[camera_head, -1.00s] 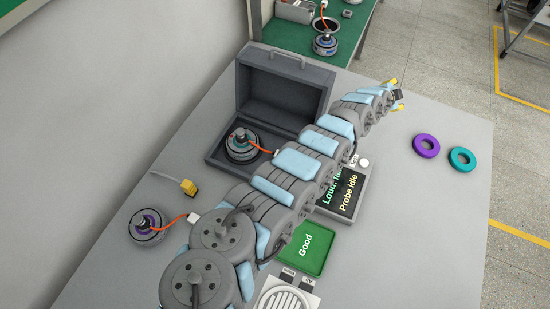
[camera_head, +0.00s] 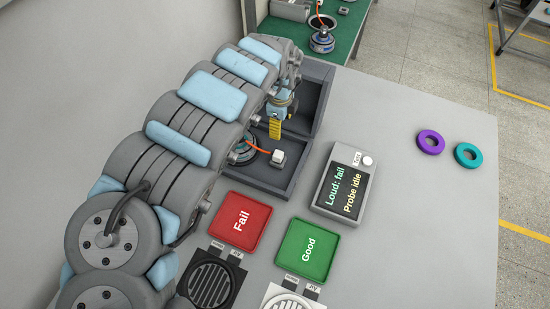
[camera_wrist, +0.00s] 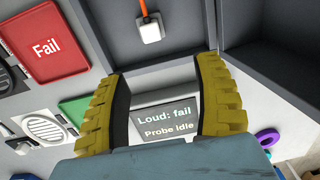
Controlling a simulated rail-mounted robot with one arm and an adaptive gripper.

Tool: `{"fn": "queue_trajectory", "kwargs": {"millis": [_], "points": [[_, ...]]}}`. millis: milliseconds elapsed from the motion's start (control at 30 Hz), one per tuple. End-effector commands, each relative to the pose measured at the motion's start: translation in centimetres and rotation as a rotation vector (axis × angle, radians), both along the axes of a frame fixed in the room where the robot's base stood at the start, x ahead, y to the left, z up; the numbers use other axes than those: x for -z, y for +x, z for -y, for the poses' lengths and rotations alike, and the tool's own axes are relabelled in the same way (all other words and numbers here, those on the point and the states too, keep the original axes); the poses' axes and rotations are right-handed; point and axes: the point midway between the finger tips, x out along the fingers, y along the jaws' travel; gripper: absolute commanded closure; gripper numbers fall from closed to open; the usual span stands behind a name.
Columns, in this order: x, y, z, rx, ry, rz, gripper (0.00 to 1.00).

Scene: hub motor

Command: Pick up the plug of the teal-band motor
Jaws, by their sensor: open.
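The teal-band motor (camera_head: 241,152) sits in the open grey case, partly hidden by my arm. Its orange cable runs right to a white plug (camera_head: 278,157), which lies in the case. The plug also shows at the top of the wrist view (camera_wrist: 150,28), with the orange cable above it. My gripper (camera_head: 276,127) is over the case, beyond the plug in the head view. In the wrist view its two yellow fingers (camera_wrist: 165,75) are spread apart with nothing between them. The plug is apart from the fingers.
The grey case (camera_head: 262,187) has walls around the plug and a raised lid behind. A tester (camera_head: 325,200) reads "Loud: fail, Probe idle". The red Fail tray (camera_head: 226,231) and green Good tray (camera_head: 293,261) lie in front. Purple (camera_head: 431,143) and teal (camera_head: 468,155) rings lie right.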

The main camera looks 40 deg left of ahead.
Motion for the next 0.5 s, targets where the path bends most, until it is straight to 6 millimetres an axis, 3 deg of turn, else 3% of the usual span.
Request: {"fn": "queue_trajectory", "kwargs": {"millis": [133, 500], "points": [[0.3, -1.6, -0.5, 0.007, 0.0, -0.037, 0.33], [4.7, -1.5, -0.3, 0.009, -0.004, -0.039, 0.33]]}}
